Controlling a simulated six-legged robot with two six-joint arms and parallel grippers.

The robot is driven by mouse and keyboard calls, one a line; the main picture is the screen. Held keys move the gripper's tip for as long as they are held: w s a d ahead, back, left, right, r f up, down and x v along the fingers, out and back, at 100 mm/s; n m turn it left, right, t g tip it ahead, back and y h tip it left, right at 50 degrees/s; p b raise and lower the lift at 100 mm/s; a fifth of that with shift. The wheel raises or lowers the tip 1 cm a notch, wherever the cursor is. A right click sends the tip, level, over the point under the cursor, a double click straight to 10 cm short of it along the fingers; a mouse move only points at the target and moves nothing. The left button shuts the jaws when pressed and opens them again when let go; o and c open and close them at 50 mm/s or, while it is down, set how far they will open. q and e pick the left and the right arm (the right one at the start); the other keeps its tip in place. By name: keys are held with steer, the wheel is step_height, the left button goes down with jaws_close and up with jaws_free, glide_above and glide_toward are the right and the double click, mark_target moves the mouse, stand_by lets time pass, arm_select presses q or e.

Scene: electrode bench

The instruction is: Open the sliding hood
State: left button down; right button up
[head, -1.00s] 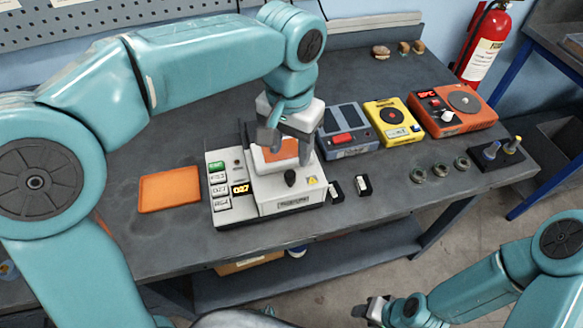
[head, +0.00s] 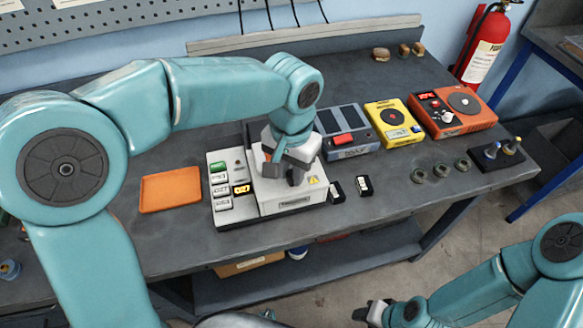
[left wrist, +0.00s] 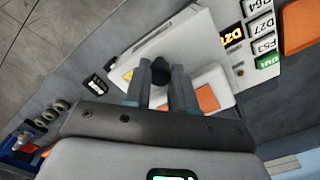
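The white instrument (head: 290,204) stands on the bench, with labelled keys and a small lit display on its left part. Its raised right part carries the pale sliding hood, with a dark knob (left wrist: 160,72) and an orange patch (left wrist: 207,98) in the left wrist view.
An orange tray (head: 171,190) lies left of the instrument. Blue-grey (head: 349,133), yellow (head: 394,124) and orange-red (head: 452,110) devices stand to the right. Two small black-and-white blocks (head: 364,185) lie near the front edge, with dark rings (head: 440,169) further right.

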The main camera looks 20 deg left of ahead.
arm_select(q)
steer(key=w+a+p, duration=0.1)
steer(key=w+a, duration=0.1)
steer(key=w, duration=0.1)
steer(key=w+a+p, duration=0.2)
steer(key=w, duration=0.1)
steer(key=w+a+p, duration=0.2)
steer(key=w, duration=0.1)
steer(key=shift+r, duration=0.1)
steer(key=shift+w, duration=0.1)
steer(key=c, duration=0.9)
jaws_free()
step_height(320, 180, up, 16)
steer(key=shift+r+p, duration=0.1)
steer(key=shift+p, duration=0.45)
